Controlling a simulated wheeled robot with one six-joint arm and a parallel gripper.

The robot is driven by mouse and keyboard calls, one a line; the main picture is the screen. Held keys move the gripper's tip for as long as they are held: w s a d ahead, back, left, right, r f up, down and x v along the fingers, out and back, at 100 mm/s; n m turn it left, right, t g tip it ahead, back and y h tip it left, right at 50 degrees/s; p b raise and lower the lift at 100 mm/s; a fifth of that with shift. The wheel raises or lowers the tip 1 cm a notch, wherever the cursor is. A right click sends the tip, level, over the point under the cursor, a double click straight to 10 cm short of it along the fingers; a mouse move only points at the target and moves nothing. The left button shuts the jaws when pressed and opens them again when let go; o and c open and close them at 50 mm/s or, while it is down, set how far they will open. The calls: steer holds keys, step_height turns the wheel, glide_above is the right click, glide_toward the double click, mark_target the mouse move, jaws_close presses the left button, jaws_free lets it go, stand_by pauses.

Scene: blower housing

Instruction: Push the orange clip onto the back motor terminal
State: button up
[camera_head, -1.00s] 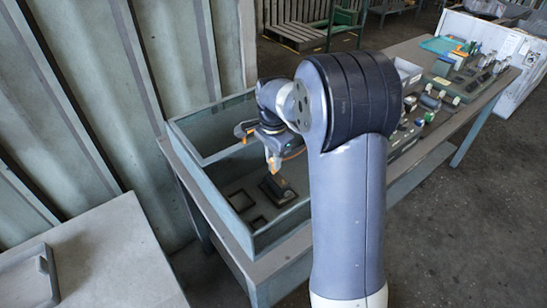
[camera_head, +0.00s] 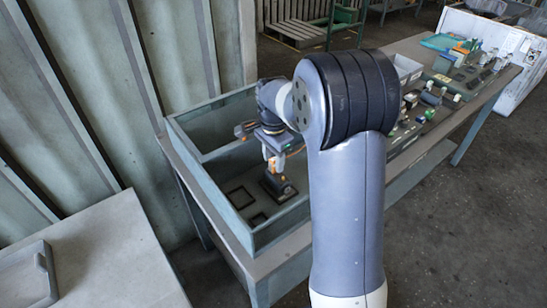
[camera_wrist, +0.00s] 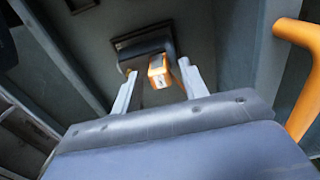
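The orange clip (camera_wrist: 158,70) shows between my fingertips in the wrist view, against the dark motor block (camera_wrist: 143,47). Whether it is seated on a terminal is too small to tell. My gripper (camera_wrist: 158,80) has its two pale fingers apart, one on each side of the clip, with a dark gap showing beside the left finger. In the head view, my gripper (camera_head: 273,161) points down just above the dark motor block (camera_head: 279,186) in the grey bin. The back terminal cannot be made out.
The grey bin (camera_head: 205,168) has raised walls around the motor and dark square frames (camera_head: 240,198) on its floor. An orange bar (camera_wrist: 300,75) shows at the right of the wrist view. Small parts crowd the bench (camera_head: 425,105) at right.

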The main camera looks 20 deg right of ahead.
steer(key=shift+o, duration=0.3)
step_height(320, 180, up, 11)
steer(key=shift+b, duration=0.35)
steer(key=shift+f, duration=0.2)
step_height(320, 180, down, 11)
steer(key=shift+r+p, duration=0.15)
steer(key=shift+p, duration=0.2)
steer(key=shift+r, duration=0.4)
steer(key=shift+f, duration=0.1)
